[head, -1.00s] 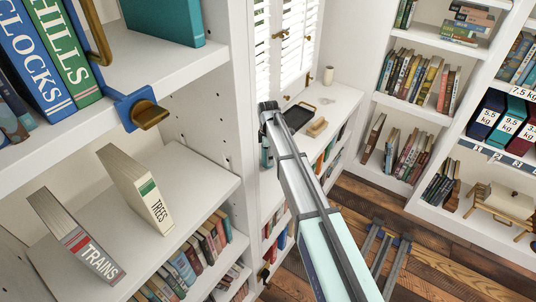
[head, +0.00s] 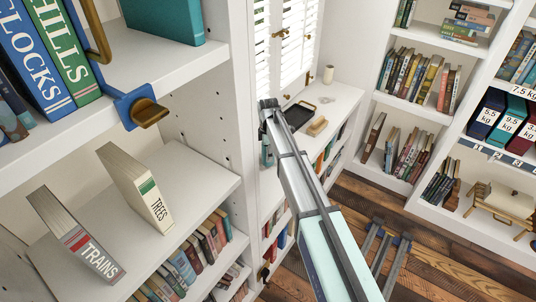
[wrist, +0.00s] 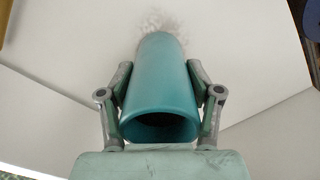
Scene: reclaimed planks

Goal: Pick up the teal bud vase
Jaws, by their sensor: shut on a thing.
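The teal bud vase (wrist: 158,100) fills the middle of the wrist view, with its wide open end toward the camera. My gripper (wrist: 160,72) is shut on it, with one finger against each side. The vase's far end meets a pale, speckled patch on the white surface. I cannot tell whether it touches that surface. In the head view my arm reaches toward the white cabinet by the shutters. The gripper end there is mostly hidden by the arm and the shelf upright.
A shelf upright (head: 205,100) stands close left of my arm. Bookshelves stand on both sides, over a plank floor (head: 345,225).

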